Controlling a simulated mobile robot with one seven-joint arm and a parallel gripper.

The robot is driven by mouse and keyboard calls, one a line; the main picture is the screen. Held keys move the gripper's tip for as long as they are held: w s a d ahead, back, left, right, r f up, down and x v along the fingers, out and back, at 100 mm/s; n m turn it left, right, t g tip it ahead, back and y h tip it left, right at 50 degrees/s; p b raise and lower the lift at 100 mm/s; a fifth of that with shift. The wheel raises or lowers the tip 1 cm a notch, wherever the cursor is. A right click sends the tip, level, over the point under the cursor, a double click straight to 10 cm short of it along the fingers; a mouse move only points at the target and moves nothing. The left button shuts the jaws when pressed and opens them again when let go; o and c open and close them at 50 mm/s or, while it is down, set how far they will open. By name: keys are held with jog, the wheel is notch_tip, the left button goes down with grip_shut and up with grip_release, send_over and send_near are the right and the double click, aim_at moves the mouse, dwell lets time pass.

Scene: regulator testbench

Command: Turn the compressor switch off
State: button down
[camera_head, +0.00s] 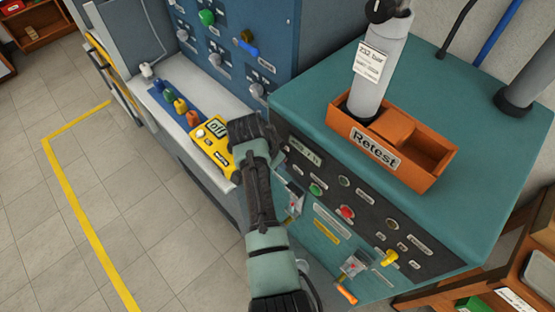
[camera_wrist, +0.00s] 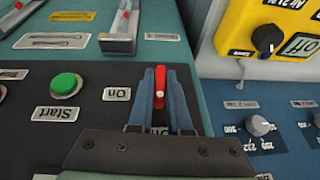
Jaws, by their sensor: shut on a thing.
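The compressor switch shows in the wrist view as a small red lever (camera_wrist: 160,78) on the black control panel (camera_wrist: 65,140). My gripper (camera_wrist: 161,74) is shut on this lever, one blue-grey finger on each side of it. An "On" label (camera_wrist: 117,94) lies just left of the fingers. A green Start button (camera_wrist: 66,85) is further left. In the head view my arm and wrist cover the switch and the fingers, at the far left end of the teal bench's panel. The small writing around the lever is partly hidden by my gripper.
A yellow meter (camera_head: 216,152) reading "Off" stands close left of my wrist. An orange Retest tray (camera_head: 345,128) with a grey cylinder (camera_head: 386,62) sits on the teal bench top (camera_head: 310,85). A red button (camera_head: 346,212) and yellow knob (camera_head: 390,258) are along the panel.

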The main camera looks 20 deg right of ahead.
jog(key=shift+g, duration=0.5)
jog(key=c, duration=0.9)
grip_release()
jog(key=shift+o, duration=0.2)
jog(key=shift+r, duration=0.1)
jog(key=b+v, duration=0.1)
jog(key=v, duration=1.1)
jog(key=shift+a+r, duration=0.3)
